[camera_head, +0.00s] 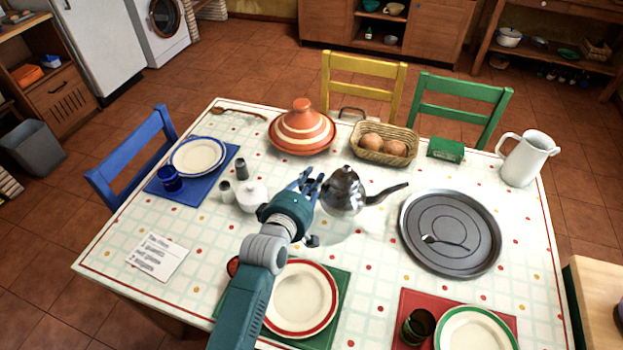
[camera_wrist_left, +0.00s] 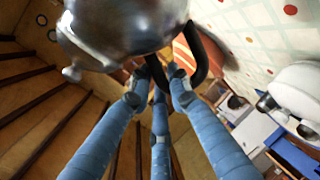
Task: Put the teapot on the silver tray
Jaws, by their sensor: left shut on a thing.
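The silver teapot (camera_head: 345,192) is near the middle of the table, its spout pointing right; it also shows large in the left wrist view (camera_wrist_left: 125,25). My left gripper (camera_head: 311,184) is at the teapot's left side, shut on its dark handle (camera_wrist_left: 205,60). The teapot looks upright and close above the cloth, but I cannot tell whether it touches it. My right gripper is not in view.
A tagine (camera_head: 302,128), a bread basket (camera_head: 384,143) and a green box (camera_head: 445,150) stand behind the teapot. A white jug (camera_head: 526,158) is right of the tray. A white sugar bowl (camera_head: 252,196) and shakers stand left of my gripper. Plates line the front edge.

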